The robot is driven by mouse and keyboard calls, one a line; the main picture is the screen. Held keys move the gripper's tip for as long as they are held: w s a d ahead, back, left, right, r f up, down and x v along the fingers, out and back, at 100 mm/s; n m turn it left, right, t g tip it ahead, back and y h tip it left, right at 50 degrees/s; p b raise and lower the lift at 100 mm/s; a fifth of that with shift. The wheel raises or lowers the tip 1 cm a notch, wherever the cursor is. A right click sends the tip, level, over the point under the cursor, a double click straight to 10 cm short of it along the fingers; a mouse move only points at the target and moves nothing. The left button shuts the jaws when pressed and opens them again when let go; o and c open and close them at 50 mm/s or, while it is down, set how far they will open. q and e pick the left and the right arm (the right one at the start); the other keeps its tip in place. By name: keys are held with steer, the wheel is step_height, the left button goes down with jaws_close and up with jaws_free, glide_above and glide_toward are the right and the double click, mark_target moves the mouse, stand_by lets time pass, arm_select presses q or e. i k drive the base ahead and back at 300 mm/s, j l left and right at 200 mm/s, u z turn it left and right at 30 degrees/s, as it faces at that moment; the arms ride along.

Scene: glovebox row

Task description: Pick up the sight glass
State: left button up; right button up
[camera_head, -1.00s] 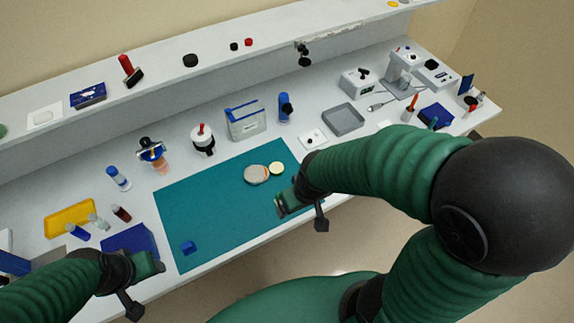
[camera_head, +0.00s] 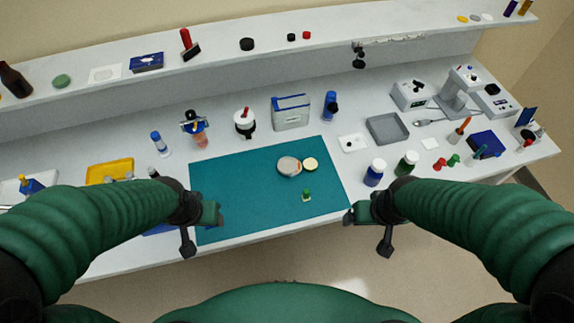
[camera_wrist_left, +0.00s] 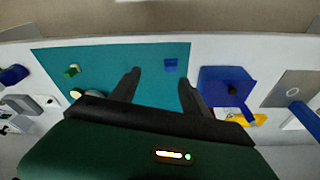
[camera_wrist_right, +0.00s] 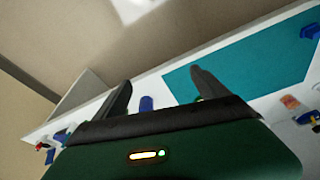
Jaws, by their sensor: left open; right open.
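No part is clearly marked as the sight glass. The likeliest candidate is a flat silvery round disc (camera_head: 289,166) on the teal mat (camera_head: 260,185), with a smaller cream disc (camera_head: 310,164) beside it at the right. A small green piece (camera_head: 307,194) sits on the mat nearer me. My left gripper (camera_head: 217,215) is open and empty at the mat's front left; its fingers (camera_wrist_left: 159,77) show a blue block (camera_wrist_left: 171,65) between and beyond them. My right gripper (camera_head: 350,214) is open and empty by the mat's front right corner, well apart from the discs.
A blue bottle (camera_head: 374,173) and a green bottle (camera_head: 406,164) stand right of the mat. A grey tray (camera_head: 389,129) and a blue-lidded box (camera_head: 291,112) stand behind. A yellow tray (camera_head: 109,172) lies at left. The mat's middle is mostly bare.

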mark_target(286, 166)
steer(key=i+l+u, duration=0.25)
steer(key=u, duration=0.15)
steer(key=i+l+u, duration=0.2)
steer(key=l+u, duration=0.2)
steer(key=u, duration=0.75)
